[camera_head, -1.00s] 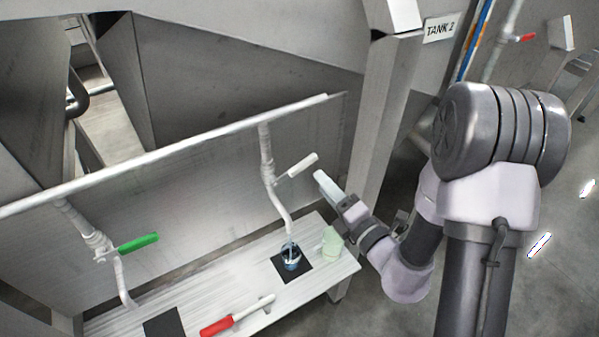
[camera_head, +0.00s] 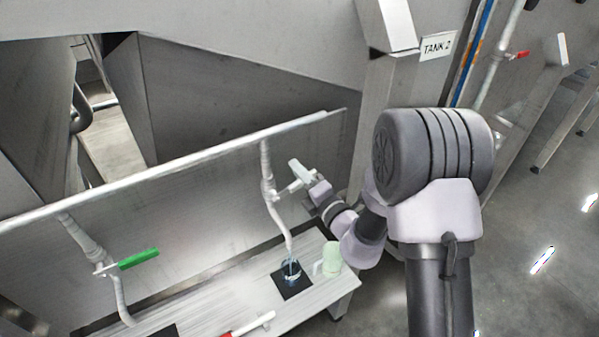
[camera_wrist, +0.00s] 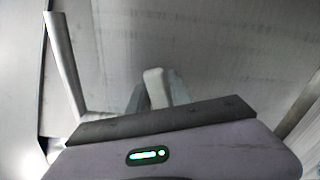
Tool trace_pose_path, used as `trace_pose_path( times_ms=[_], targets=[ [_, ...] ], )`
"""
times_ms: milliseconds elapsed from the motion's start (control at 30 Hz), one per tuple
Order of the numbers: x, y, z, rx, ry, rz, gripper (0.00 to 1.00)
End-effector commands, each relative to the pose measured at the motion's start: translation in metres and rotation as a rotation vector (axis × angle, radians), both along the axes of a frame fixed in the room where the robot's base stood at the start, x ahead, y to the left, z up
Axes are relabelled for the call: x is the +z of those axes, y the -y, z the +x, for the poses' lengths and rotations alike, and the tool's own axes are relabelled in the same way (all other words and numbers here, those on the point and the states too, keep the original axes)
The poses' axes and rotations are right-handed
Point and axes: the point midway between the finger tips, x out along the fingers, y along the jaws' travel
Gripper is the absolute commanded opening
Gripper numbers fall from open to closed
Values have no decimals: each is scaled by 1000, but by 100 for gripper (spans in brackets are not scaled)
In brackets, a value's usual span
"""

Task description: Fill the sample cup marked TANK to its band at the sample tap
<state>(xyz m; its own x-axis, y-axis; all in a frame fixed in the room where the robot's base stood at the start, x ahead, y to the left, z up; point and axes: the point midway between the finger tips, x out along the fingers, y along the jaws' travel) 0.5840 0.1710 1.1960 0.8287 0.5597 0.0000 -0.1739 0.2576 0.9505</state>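A small clear cup (camera_head: 291,273) with bluish contents stands upright on a black pad (camera_head: 295,288) under the right-hand tap's spout (camera_head: 285,238). Its marking and band are too small to read. A thin bluish line shows between the spout and the cup; I cannot tell if it is flowing water. The tap's white lever (camera_head: 287,189) sticks out to the right, partly hidden by my gripper (camera_head: 300,171). In the wrist view the white lever handle (camera_wrist: 155,88) lies between my gripper's grey fingers. I cannot tell whether they press on it.
A pale green jug (camera_head: 331,260) stands just right of the cup. A left tap with a green lever (camera_head: 138,259) is over the same bench (camera_head: 225,300). A red-handled tool (camera_head: 262,323) lies in front. A TANK 2 sign (camera_head: 436,46) hangs behind.

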Motion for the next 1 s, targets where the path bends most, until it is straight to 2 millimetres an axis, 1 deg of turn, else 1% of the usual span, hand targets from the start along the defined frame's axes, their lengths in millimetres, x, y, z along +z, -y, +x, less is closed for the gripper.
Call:
trace_pose_path(
  times_ms=[33,100,1000],
  targets=[
    [0,0,0,0,0,0,12],
    [0,0,0,0,0,0,0],
    [0,0,0,0,0,0,0]
  ],
)
